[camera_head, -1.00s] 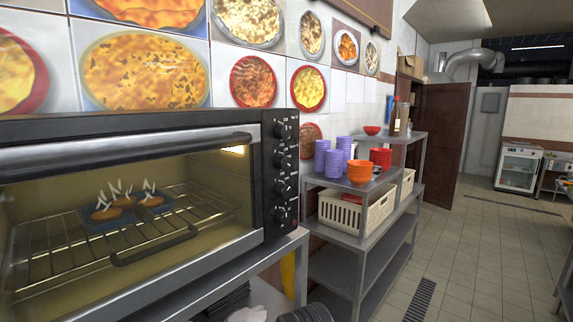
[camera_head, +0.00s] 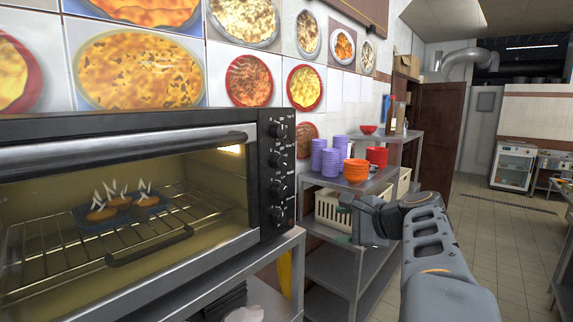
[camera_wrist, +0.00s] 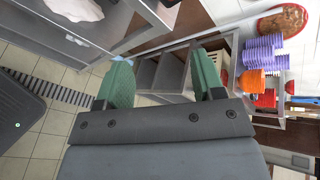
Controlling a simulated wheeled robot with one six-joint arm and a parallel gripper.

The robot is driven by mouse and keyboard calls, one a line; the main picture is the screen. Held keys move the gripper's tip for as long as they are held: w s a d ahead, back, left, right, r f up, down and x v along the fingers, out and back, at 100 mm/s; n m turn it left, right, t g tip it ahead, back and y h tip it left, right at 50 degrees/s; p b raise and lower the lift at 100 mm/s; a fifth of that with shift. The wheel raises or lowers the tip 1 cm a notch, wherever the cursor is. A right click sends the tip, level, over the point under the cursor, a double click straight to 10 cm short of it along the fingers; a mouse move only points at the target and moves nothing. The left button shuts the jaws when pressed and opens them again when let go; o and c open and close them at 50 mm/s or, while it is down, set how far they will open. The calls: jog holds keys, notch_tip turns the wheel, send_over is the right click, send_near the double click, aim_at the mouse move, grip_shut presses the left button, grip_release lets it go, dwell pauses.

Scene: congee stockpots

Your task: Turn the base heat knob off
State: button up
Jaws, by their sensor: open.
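A toaster oven (camera_head: 130,125) with a lit window fills the left of the head view. Its black right-hand panel carries a column of dark knobs, from the top knob (camera_head: 278,130) down to the lowest knob (camera_head: 279,214). Their labels are too small to read, so I cannot tell which is the base heat knob. My gripper (camera_head: 344,220) is right of the panel, apart from the knobs, in front of the shelves. In the wrist view my gripper (camera_wrist: 160,60) has its two green fingers spread with nothing between them. The knobs do not show there.
The oven stands on a metal table (camera_head: 215,270). A metal shelf unit (camera_head: 335,268) to its right holds purple cups (camera_head: 330,158), orange bowls (camera_head: 357,170) and a cream basket (camera_head: 328,208). Open tiled floor (camera_head: 500,250) lies at the right.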

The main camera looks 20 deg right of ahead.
notch_tip(320, 180, up, 6)
jog(key=m+t+y, duration=0.1)
jog(key=m+t, duration=0.1)
jog(key=m+t+y, duration=0.2)
jog(key=y, duration=0.1)
send_near(283, 161)
jog(key=shift+m, duration=0.3)
jog(key=p+x, duration=0.2)
jog(key=x, duration=0.7)
jog(key=shift+w+a, duration=0.15)
jog(key=shift+w, duration=0.1)
